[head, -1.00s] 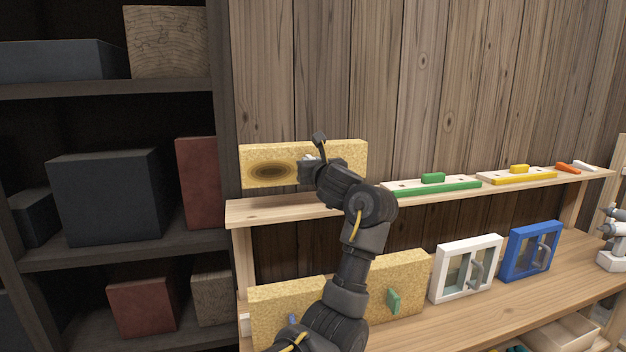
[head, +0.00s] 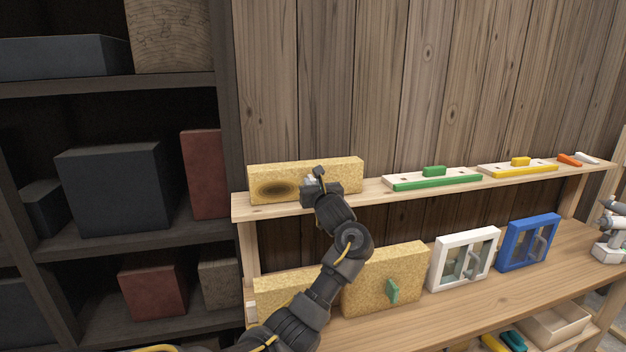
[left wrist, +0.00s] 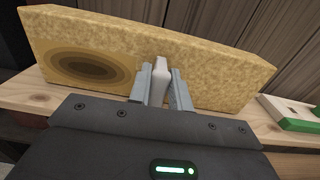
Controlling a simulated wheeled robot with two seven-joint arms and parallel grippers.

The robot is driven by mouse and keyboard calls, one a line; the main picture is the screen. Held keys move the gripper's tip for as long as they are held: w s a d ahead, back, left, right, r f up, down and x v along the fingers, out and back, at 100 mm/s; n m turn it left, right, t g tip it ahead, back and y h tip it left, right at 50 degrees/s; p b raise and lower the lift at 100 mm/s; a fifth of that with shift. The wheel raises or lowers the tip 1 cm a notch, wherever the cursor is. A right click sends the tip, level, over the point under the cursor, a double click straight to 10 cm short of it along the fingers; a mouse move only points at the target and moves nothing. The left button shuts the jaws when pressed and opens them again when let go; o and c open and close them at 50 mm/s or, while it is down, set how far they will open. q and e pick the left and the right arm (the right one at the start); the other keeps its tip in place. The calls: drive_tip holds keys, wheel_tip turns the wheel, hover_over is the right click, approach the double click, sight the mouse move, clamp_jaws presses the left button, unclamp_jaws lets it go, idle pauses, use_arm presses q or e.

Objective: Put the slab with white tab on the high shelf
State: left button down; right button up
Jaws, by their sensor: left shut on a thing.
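The slab with white tab (head: 340,176) is a yellow speckled block with a dark oval ring mark on its front. It stands upright at the left end of the high shelf (head: 370,199), its lower edge at the shelf board. My left gripper (head: 314,181) is in front of it, shut on the white tab. The left wrist view shows the tab (left wrist: 161,75) between the two fingers (left wrist: 162,85), with the slab (left wrist: 215,70) behind. Whether the slab's full weight rests on the shelf is hard to tell. My right gripper is not in view.
On the high shelf to the right are a green-edged board (head: 433,180), a yellow-edged board (head: 518,169) and small orange and white pieces. Below stand two yellow slabs, one with a green tab (head: 393,290), and white (head: 465,259) and blue (head: 529,243) framed boxes. A dark rack is left.

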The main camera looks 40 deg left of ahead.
use_arm(q)
drive_tip(key=shift+d, duration=0.15)
drive_tip(key=shift+w+f, duration=0.1)
drive_tip(key=shift+f, duration=0.05)
drive_tip(key=c, duration=1.7)
unclamp_jaws()
drive_tip(key=o, duration=0.4)
drive_tip(key=shift+r, duration=0.25)
drive_tip(key=b+v, duration=0.4)
drive_tip(key=v, duration=0.8)
drive_tip(key=shift+b, duration=0.3)
